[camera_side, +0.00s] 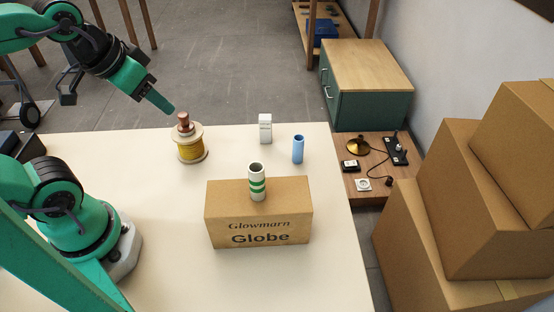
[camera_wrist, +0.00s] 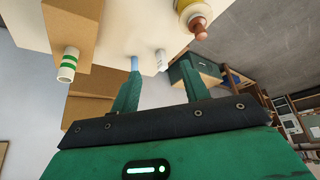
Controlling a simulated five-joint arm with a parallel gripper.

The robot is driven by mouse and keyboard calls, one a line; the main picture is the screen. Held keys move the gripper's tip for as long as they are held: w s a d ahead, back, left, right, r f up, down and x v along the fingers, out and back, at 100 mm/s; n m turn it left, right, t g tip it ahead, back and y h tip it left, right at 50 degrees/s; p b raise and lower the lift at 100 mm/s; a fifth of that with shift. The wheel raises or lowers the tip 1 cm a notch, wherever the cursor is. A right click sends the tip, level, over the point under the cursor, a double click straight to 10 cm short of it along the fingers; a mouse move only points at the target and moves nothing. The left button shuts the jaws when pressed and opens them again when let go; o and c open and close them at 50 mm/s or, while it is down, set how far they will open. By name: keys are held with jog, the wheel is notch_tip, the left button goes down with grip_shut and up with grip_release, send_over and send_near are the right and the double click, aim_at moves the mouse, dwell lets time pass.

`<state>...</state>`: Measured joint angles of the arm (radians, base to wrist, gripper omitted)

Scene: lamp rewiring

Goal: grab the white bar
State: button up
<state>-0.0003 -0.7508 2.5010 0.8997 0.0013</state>
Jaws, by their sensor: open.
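A small white upright block (camera_side: 265,128) with faint markings stands on the cream table behind the blue tube; it is the most bar-like white thing. In the wrist view the white block (camera_wrist: 161,60) shows beyond and between my fingertips. A white tube with green bands (camera_side: 257,182) stands upright on the cardboard box and also shows in the wrist view (camera_wrist: 67,64). My gripper (camera_side: 168,106) is open and empty, up and left of the white block, apart from it. In the side view its fingers overlap, pointing down toward the spool. In the wrist view both fingers (camera_wrist: 160,68) are spread.
A yellow wire spool (camera_side: 190,149) with a copper-coloured piece (camera_side: 184,123) on top stands near my fingertips. A blue tube (camera_side: 298,149) stands right of the white block. The Globe carton (camera_side: 230,226) sits in front. Bare table (camera_side: 130,165) lies to the left.

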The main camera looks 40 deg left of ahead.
dwell(0.3)
jog(key=shift+o, duration=1.1)
jog(key=shift+w, duration=0.15)
jog(key=n+g, duration=0.4)
jog(key=n, duration=0.2)
send_near(265, 117)
jog(key=s, duration=0.3)
jog(key=w+f, duration=0.1)
jog(key=f, duration=0.1)
jog(key=w+f+n+g, duration=0.1)
jog(key=f, duration=0.1)
jog(key=w+f+n, duration=0.1)
jog(key=w+f, duration=0.1)
jog(key=shift+f, duration=0.1)
jog(key=shift+w+f+g, duration=0.25)
jog(key=shift+f+g, duration=0.05)
jog(key=shift+f, duration=0.3)
